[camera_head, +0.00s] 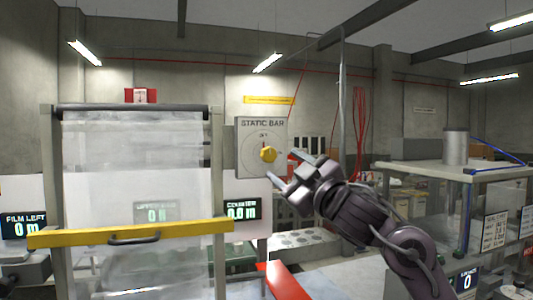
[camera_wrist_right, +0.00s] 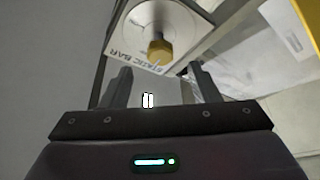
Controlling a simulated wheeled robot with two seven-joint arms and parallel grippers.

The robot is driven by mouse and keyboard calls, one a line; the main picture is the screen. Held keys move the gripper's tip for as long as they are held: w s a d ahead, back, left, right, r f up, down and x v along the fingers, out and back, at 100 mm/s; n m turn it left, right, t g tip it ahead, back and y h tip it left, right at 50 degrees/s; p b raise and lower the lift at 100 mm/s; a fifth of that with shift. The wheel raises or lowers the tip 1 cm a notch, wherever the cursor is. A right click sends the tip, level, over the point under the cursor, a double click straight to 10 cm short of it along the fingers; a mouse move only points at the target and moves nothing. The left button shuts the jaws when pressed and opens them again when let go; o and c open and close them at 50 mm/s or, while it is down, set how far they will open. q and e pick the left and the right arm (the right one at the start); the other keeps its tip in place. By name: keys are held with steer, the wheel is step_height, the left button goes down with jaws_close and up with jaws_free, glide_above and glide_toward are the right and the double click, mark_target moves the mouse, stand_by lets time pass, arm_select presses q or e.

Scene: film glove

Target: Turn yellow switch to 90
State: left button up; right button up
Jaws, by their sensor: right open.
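The yellow switch (camera_head: 268,154) is a round knob on a grey panel (camera_head: 247,170) labelled STATIC BAR, with a dial ring around it. In the right wrist view the yellow switch (camera_wrist_right: 159,50) shows beyond the fingers, on the white dial. My right gripper (camera_head: 281,169) is open and empty, just to the right of the switch, with its fingers pointing left toward the panel. In the wrist view my right gripper (camera_wrist_right: 160,82) has its two fingers well apart, and nothing is between them. My left gripper is not in view.
A frame with clear film and a yellow bar (camera_head: 130,234) with a handle stands left of the panel. Displays read FILM LEFT (camera_head: 24,227) and 0.0 m (camera_head: 242,212). A table (camera_head: 470,170) stands at the right.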

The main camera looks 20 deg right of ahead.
mark_target(271, 157)
steer(key=p+x, duration=0.4)
steer(key=x, duration=0.3)
steer(key=shift+w+r, duration=0.15)
steer(key=shift+w, duration=0.15)
steer(key=c, duration=1)
steer(key=shift+o, duration=0.2)
